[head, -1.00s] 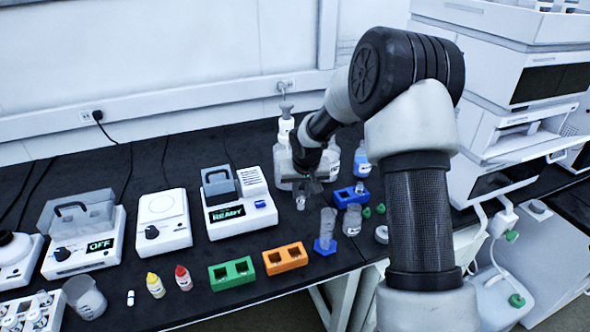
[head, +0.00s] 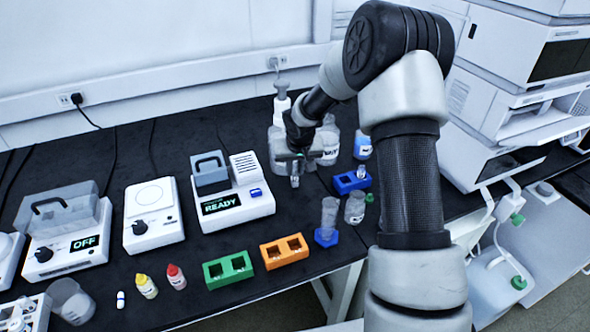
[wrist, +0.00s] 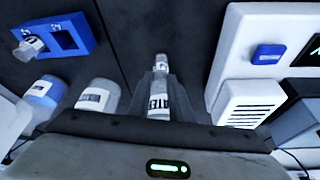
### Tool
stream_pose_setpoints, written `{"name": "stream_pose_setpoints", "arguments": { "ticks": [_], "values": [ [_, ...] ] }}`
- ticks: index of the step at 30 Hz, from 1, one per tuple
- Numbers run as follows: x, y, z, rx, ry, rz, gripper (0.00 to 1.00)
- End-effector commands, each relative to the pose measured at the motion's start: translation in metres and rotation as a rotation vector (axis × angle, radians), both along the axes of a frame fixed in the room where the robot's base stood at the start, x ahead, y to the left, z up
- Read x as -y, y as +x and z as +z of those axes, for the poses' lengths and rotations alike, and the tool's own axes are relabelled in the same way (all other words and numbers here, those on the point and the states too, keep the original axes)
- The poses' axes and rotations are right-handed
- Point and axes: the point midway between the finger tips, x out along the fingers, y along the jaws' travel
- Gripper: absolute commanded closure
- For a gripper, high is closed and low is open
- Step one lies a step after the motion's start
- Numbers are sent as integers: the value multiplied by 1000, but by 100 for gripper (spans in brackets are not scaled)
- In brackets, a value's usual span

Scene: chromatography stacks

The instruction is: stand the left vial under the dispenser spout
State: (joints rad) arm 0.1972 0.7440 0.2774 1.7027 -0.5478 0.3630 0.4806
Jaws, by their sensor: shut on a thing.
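My gripper (head: 293,157) is shut on a small clear vial (head: 295,181) and holds it hanging upright. The blue two-slot rack (head: 342,187) is to the right of my gripper. One slot holds another vial (head: 361,172); the other slot is empty. The rack also shows in the wrist view (wrist: 80,22). The dispenser (head: 282,100), a bottle with a white pump top, stands behind my gripper. Its spout is not clearly visible, and my arm hides part of the bottle.
A device reading READY (head: 232,205) stands close to the left of the held vial. Clear bottles (head: 329,150) stand just behind it, and a blue-labelled bottle (head: 362,145) is to the right. Green (head: 229,270) and orange (head: 285,251) racks are near the front edge.

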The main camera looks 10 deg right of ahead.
Motion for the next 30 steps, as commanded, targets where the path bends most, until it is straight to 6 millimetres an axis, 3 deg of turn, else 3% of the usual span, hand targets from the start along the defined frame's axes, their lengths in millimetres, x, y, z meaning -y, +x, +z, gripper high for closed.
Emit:
{"name": "stream_pose_setpoints", "arguments": {
  "ticks": [5, 6, 9, 17, 21, 30],
  "values": [
    [0, 0, -6, 0, 0, 1, 100],
    [0, 0, -4, 0, 0, 1, 75],
    [0, 0, -4, 0, 0, 0, 63],
    [0, 0, -3, 0, 0, 0, 63],
    [0, -2, 7, 1, 0, 0, 63],
    [0, -25, 65, 4, -1, 0, 63]
  ]
}}
